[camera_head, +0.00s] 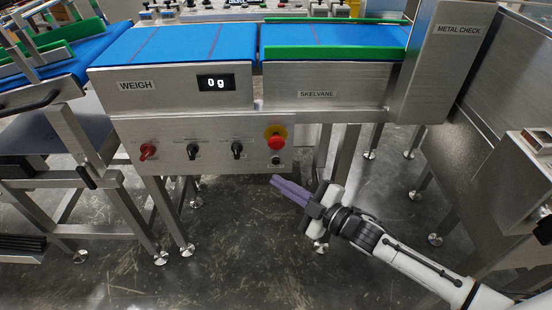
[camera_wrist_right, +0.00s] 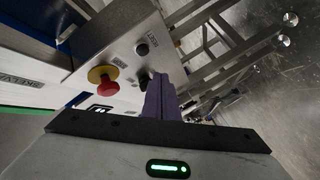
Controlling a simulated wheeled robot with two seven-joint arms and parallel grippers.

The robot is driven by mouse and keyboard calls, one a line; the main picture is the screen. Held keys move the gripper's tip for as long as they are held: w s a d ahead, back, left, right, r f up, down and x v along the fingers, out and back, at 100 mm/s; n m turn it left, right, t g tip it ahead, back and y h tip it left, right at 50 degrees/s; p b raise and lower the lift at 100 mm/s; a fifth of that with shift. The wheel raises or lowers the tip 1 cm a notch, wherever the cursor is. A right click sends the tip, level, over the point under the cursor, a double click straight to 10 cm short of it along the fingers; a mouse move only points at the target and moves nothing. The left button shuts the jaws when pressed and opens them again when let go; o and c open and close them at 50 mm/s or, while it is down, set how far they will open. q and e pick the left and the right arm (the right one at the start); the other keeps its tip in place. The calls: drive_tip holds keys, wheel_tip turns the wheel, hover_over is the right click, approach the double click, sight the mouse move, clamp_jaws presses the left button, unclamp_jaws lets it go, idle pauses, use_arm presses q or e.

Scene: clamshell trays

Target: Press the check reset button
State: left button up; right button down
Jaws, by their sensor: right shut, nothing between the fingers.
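The check reset button (camera_head: 276,160) looks like the small dark round button low on the steel control panel (camera_head: 215,168), just under the red emergency stop (camera_head: 276,142) on its yellow ring. My right gripper (camera_head: 275,180) is shut and empty, its purple fingers pointing up and left, with the tips just below the panel's lower edge in the head view. The fingers also show in the right wrist view (camera_wrist_right: 160,84), beside a dark round control (camera_wrist_right: 144,78) and near the red emergency stop (camera_wrist_right: 104,86). I see no clear contact. My left gripper is out of view.
A red knob (camera_head: 148,151) and two black knobs (camera_head: 193,151) (camera_head: 237,150) sit left on the panel. Above is the weigh display (camera_head: 216,82), reading 0 g. Blue conveyor belts (camera_head: 180,45) run along the top. The metal check housing (camera_head: 448,60) stands right. Machine legs flank open floor (camera_head: 250,225).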

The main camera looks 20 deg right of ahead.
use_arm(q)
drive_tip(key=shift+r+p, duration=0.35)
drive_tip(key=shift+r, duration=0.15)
use_arm(e)
drive_tip(key=shift+s+a, duration=0.15)
drive_tip(key=shift+s, duration=0.35)
drive_tip(key=shift+s+a, duration=0.15)
drive_tip(key=shift+s, duration=0.35)
